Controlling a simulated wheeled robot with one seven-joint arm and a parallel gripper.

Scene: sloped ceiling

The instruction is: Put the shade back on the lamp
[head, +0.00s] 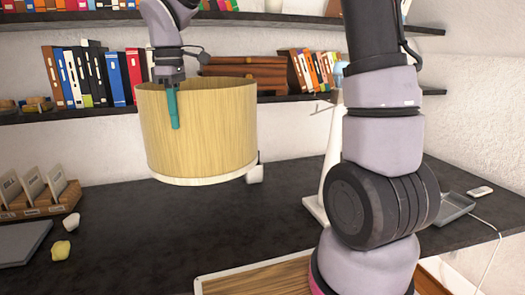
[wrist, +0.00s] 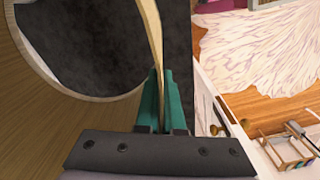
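The lampshade (head: 205,140) is a wide wood-toned drum with a pale lower rim. It hangs in the air above the dark desk, at the centre left of the head view. My gripper (head: 173,115) has teal fingers shut on the shade's wall at its upper edge. In the wrist view the wall (wrist: 153,35) runs between the fingers (wrist: 160,95), and the shade's inside curves away to the left. What looks like the lamp's white tapered stand (head: 324,165) is on the desk, right of the shade and apart from it. My arm hides part of the stand.
The dark desk (head: 130,225) has clear room below the shade. A card holder (head: 40,203), a laptop-like slab (head: 22,242) and small lumps lie at left. A grey tray (head: 455,207) is at right. Bookshelves (head: 30,115) line the wall behind.

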